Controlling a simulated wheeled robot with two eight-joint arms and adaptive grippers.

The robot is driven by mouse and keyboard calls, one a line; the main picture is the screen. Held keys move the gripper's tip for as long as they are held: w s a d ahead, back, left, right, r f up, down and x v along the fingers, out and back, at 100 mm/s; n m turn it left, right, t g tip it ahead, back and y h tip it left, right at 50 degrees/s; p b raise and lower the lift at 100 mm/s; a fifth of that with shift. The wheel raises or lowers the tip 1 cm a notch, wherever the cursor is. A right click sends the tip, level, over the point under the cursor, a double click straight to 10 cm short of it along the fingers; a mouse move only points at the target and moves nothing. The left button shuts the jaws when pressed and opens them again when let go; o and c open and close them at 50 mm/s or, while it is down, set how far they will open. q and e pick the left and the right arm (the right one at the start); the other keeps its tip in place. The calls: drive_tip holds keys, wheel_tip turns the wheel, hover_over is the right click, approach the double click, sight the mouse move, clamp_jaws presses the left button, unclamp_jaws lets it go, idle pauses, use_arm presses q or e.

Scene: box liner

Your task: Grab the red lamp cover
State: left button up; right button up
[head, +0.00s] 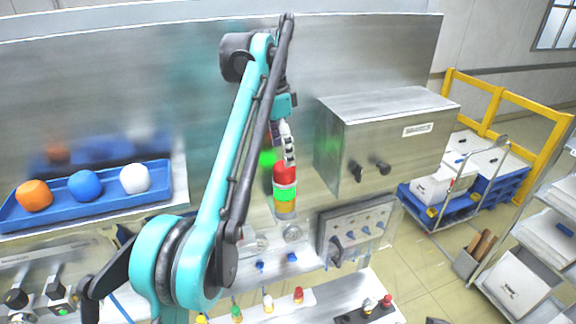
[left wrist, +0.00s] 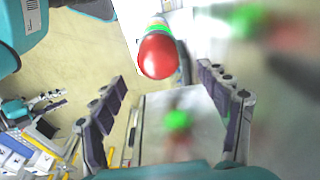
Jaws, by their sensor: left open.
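The red lamp cover (head: 285,173) is the top section of a stacked signal lamp, above a lit green section (head: 285,194) and an orange one. In the left wrist view the red cover (left wrist: 158,55) is a rounded dome near the top middle. My left gripper (head: 288,150) is right above the lamp in the head view. In the left wrist view its two fingers (left wrist: 165,95) are spread wide, with nothing between them, and the red dome lies beyond the fingertips. I cannot tell whether a finger touches the cover. My right gripper is not in view.
A steel box (head: 385,140) stands right of the lamp. A blue tray (head: 110,203) with orange, blue and white balls is at left. A shiny metal panel (head: 200,90) rises behind. Several small coloured buttons and a switch panel (head: 352,230) are below.

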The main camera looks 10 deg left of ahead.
sight(284, 168)
use_arm(q)
drive_tip(key=shift+d+f+p, duration=0.2)
drive_tip(key=shift+f+p, duration=0.1)
drive_tip(key=shift+f, duration=2.8)
drive_tip(key=c, duration=1.2)
